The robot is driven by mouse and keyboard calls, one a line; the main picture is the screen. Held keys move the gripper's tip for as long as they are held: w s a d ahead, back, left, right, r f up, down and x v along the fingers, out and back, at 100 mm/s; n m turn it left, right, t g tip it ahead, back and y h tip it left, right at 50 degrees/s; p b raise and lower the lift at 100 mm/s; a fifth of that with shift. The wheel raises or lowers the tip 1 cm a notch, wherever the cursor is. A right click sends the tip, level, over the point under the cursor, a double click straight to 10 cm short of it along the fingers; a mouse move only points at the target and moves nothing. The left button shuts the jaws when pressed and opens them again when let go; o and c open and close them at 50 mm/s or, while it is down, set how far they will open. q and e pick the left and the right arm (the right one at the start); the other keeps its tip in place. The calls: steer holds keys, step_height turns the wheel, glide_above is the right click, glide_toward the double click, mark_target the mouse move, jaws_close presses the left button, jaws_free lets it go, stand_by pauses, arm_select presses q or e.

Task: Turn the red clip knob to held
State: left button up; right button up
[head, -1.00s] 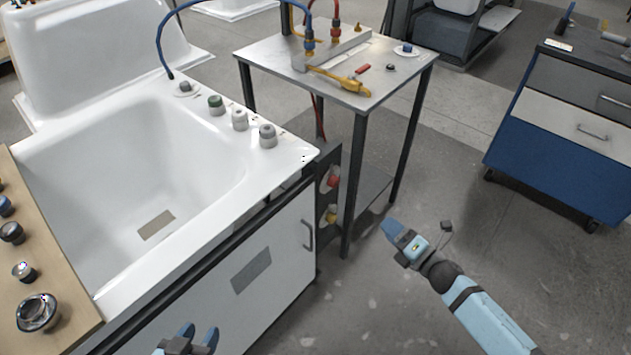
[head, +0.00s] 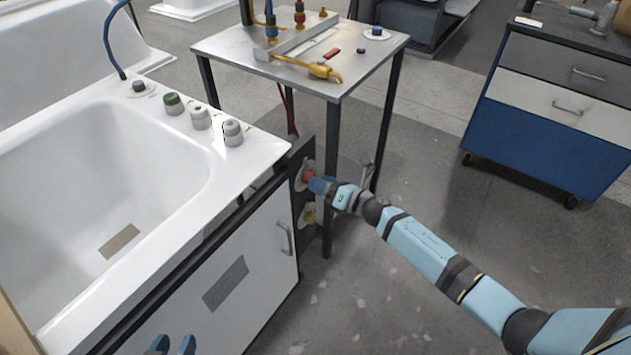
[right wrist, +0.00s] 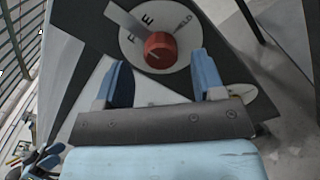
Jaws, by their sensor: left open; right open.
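The red clip knob (right wrist: 159,50) sits on a round white dial plate (right wrist: 185,53) on a dark panel. In the right wrist view lettering shows above it: parts of a word at upper left, and "ELD" at upper right. My left gripper (head: 172,346) is open and empty at the bottom edge.
A yellow knob (head: 309,216) sits below the red one on the dark panel. The white tub (head: 60,190) is at left; a blue drawer cabinet (head: 530,140) stands at right.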

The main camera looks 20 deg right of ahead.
steer(key=shift+x, duration=1.2)
steer(key=c, duration=0.9)
